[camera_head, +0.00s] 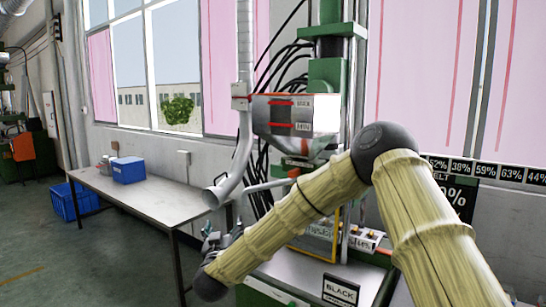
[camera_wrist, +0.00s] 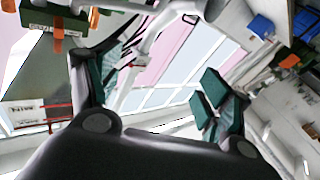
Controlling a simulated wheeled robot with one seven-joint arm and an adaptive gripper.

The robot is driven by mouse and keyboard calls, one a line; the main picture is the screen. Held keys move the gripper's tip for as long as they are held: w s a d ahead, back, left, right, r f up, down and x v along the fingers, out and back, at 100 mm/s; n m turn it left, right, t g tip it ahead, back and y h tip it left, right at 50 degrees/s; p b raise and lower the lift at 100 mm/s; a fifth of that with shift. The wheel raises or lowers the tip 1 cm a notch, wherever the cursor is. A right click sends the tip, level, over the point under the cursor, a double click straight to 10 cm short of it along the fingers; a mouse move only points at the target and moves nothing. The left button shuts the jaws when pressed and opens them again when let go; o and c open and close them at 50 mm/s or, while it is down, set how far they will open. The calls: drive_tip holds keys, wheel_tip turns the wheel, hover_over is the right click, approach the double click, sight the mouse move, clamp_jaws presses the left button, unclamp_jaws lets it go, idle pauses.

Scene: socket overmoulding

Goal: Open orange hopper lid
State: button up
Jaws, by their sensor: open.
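The hopper (camera_head: 265,118) is a grey and white box on the green machine, with a dark front panel and red bars. A thin orange edge (camera_head: 285,95) runs along its top, and the lid looks closed there. My gripper (camera_head: 212,238) is low and left of the hopper, apart from it, partly hidden by my arm. In the wrist view my gripper (camera_wrist: 160,70) has its two dark green fingers spread wide with nothing between them. I cannot tell the hopper lid for certain in the wrist view.
A metal duct (camera_head: 222,188) hangs left of the hopper. A grey table (camera_head: 155,197) with a blue box (camera_head: 128,169) stands at the left, with a blue crate (camera_head: 75,202) beside it on the floor. Black cables run behind the hopper. A BLACK sign (camera_head: 340,291) stands in front.

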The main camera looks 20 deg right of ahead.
drive_tip(key=s+d+r+m+g+h+p, duration=0.1)
drive_tip(key=d+r+m+g+h, duration=0.2)
drive_tip(key=r, duration=0.9)
drive_tip(key=d+r+m+h, duration=0.3)
drive_tip(key=r+h, duration=0.2)
drive_tip(key=r, duration=0.7)
drive_tip(key=s+d+r+m+g+h+p, duration=0.1)
drive_tip(key=d+r+m+g+h, duration=0.2)
drive_tip(key=r, duration=0.9)
drive_tip(key=shift+m+t+h, duration=0.3)
drive_tip(key=shift+t+h, duration=0.2)
drive_tip(key=shift+h, duration=0.1)
drive_tip(key=shift+p+x, duration=2.25)
drive_tip(key=shift+x, duration=3.1)
drive_tip(key=shift+c, duration=0.2)
